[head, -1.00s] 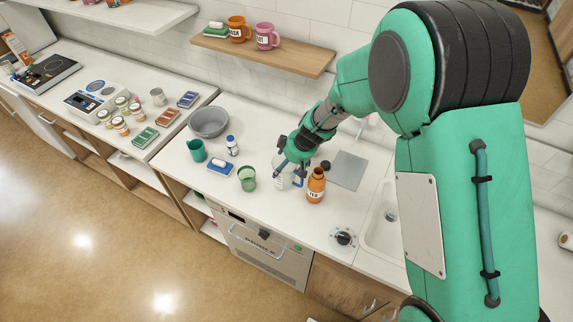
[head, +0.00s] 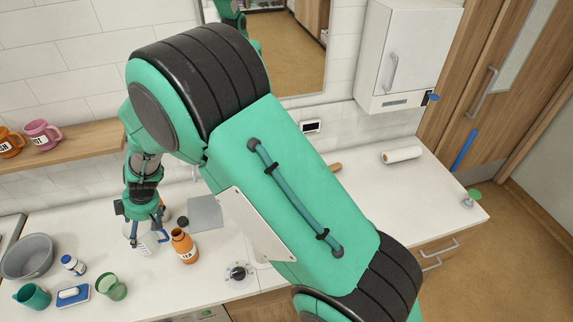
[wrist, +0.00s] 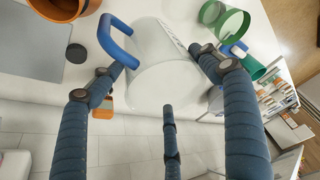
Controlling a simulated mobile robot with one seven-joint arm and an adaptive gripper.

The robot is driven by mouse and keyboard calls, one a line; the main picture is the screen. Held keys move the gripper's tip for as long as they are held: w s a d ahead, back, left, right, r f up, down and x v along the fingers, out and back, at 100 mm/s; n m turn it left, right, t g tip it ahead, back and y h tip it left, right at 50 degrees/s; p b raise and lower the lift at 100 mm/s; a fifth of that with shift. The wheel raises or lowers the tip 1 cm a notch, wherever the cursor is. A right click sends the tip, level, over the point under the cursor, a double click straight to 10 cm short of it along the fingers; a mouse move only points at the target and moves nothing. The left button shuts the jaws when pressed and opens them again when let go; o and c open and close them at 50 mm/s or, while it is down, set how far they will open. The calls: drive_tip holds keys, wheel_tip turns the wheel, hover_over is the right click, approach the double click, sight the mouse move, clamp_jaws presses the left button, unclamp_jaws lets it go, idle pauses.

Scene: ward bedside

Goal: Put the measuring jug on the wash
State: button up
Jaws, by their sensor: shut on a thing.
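The measuring jug (wrist: 158,55) is pale and see-through with a blue handle. In the wrist view it lies between the fingers of my gripper (wrist: 155,80), with its handle at the left finger. In the head view my gripper (head: 146,222) points down at the counter and is shut on the jug (head: 148,242), which is partly hidden by the fingers. I cannot tell whether the jug touches the counter. No wash area can be made out clearly now; my arm covers the counter to the right.
An orange bottle (head: 183,246) stands close right of the jug. A grey mat (head: 206,213) and a dark lid lie behind it. A green cup (head: 111,287), teal mug (head: 33,296), blue-white sponge (head: 72,296), pill bottle (head: 73,265) and grey bowl (head: 28,256) stand left.

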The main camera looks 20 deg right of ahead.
drive_tip(key=w+d+r, duration=0.3)
drive_tip(key=w+r, duration=0.1)
drive_tip(key=w, duration=0.1)
drive_tip(key=w+d+r+m+p, duration=0.1)
drive_tip(key=d, duration=1)
drive_tip(key=w+d+r+p, duration=0.1)
drive_tip(key=w+d, duration=0.1)
drive_tip(key=d, duration=0.8)
drive_tip(key=s+d+r+m+t+p, duration=0.1)
drive_tip(key=s+d+r+p, duration=0.2)
drive_tip(key=d, duration=1.3)
drive_tip(key=s+d+r+m+p, duration=0.1)
drive_tip(key=s+d+r, duration=0.3)
drive_tip(key=d, duration=1.2)
drive_tip(key=s+d+f+n+b, duration=0.1)
drive_tip(key=d+f, duration=0.4)
drive_tip(key=d, duration=0.5)
drive_tip(key=s+d+f+n+b, duration=0.1)
drive_tip(key=s+d+f+b, duration=0.2)
drive_tip(key=d+f, duration=0.3)
drive_tip(key=s+d+f+n+g+b, duration=0.1)
drive_tip(key=s+d+f+b, duration=0.2)
drive_tip(key=d, duration=1.1)
wheel_tip(320, 180, down, 3)
drive_tip(key=shift+d+r+n+b, duration=0.2)
drive_tip(key=shift+d+n+b, duration=0.15)
drive_tip(key=shift+n+b, duration=0.05)
drive_tip(key=shift+w, duration=0.1)
